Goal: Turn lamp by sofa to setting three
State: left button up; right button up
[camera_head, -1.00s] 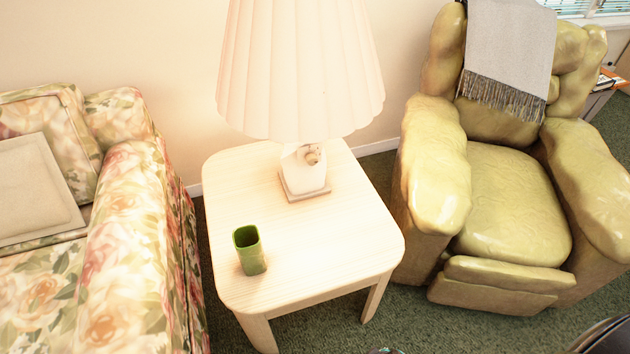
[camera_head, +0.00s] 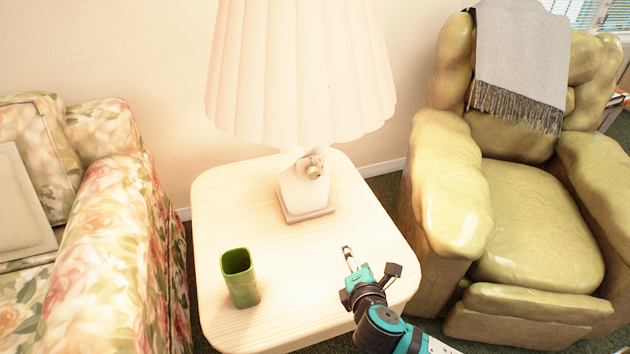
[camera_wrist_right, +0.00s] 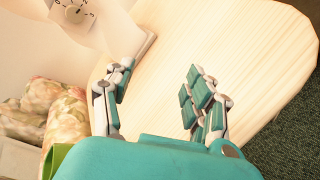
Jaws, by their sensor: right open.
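The lamp (camera_head: 305,195) stands lit on the side table by the floral sofa, under a large pleated shade (camera_head: 300,70). A round knob (camera_head: 316,170) sits on its white base. In the right wrist view the knob (camera_wrist_right: 75,13) is at the top left with small dark marks around it; its setting cannot be read for certain. My right gripper (camera_head: 370,262) is over the table's front right part, in front of the lamp base and apart from it. It is open and empty; in the right wrist view its fingers (camera_wrist_right: 160,75) are spread. My left gripper is not in view.
A green cup (camera_head: 240,278) stands on the front left of the pale wooden table (camera_head: 290,310). The floral sofa (camera_head: 110,250) is close on the left, a green armchair (camera_head: 530,220) with a grey throw (camera_head: 520,60) on the right. The tabletop between gripper and lamp is clear.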

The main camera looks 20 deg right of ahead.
jog(key=w+a+r+n+t+y+b, duration=0.1)
jog(key=w+r+n+t+y, duration=0.15)
jog(key=n, duration=0.45)
jog(key=w+a+r+n+t+y, duration=0.1)
jog(key=w+r+n+t, duration=0.2)
jog(key=n, duration=0.4)
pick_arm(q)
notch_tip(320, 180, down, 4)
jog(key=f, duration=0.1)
pick_arm(e)
jog(key=n+b, duration=0.1)
jog(key=b, duration=0.1)
send_near(315, 177)
jog(key=w, duration=0.8)
jog(key=shift+w+a, duration=0.15)
jog(key=shift+w, duration=0.05)
jog(key=shift+w+r, duration=0.1)
jog(key=shift+w, duration=0.65)
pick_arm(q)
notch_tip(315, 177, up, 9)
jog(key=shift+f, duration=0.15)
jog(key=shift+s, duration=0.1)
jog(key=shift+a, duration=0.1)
pick_arm(e)
grip_shut()
